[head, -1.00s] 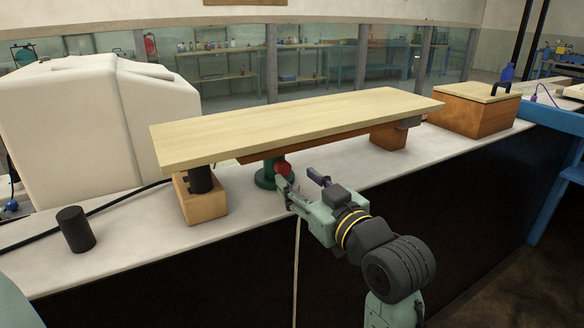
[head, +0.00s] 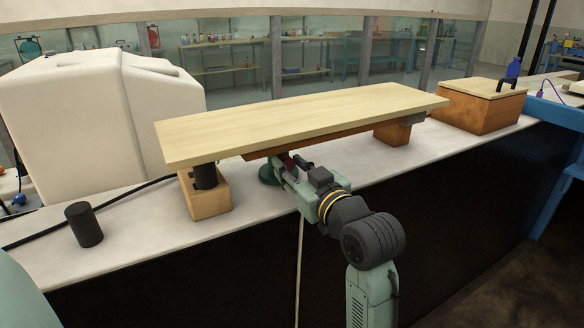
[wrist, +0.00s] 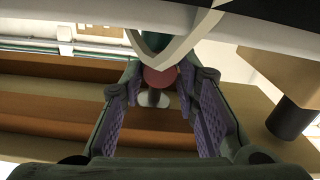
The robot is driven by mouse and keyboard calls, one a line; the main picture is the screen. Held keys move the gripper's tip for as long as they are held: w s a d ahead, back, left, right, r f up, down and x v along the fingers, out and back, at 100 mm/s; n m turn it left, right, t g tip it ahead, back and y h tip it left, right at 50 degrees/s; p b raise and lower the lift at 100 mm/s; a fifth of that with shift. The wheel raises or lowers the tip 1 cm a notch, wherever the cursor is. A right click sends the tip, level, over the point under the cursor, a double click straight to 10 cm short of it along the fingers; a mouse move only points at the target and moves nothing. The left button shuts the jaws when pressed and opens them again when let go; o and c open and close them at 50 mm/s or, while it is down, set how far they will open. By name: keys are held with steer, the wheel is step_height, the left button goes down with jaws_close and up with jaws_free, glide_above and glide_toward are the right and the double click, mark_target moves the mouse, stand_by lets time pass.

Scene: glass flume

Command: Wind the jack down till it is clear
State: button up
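The jack (head: 268,174) is green with a red knob (head: 287,160) and stands on the pale ledge under the long wooden board (head: 300,118). My gripper (head: 291,170) reaches in under the board's front edge at the jack. In the wrist view the red knob (wrist: 160,77) shows between the tips of my gripper (wrist: 158,88), with a gap seeming to remain beside it. The fingers are apart. Much of the jack is hidden behind my gripper and the board. I cannot tell whether the jack's top touches the board's underside.
A wooden block (head: 207,202) with a black cylinder (head: 205,176) stands under the board's left end, another block (head: 392,134) under its right. A loose black cylinder (head: 84,225) stands at left. A lidded wooden box (head: 478,108) is at right. A pale cord (head: 300,265) hangs down the front.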

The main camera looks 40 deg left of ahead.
jaws_close()
steer(key=shift+f+n+b, duration=0.3)
steer(key=shift+n+b, duration=0.7)
steer(key=shift+b, duration=0.2)
steer(key=shift+r+n+b, duration=0.1)
steer(key=shift+n+b, duration=0.65)
steer(key=shift+n, duration=0.25)
steer(key=shift+r+n, duration=0.15)
steer(key=shift+n, duration=0.15)
steer(key=o, duration=0.5)
jaws_free()
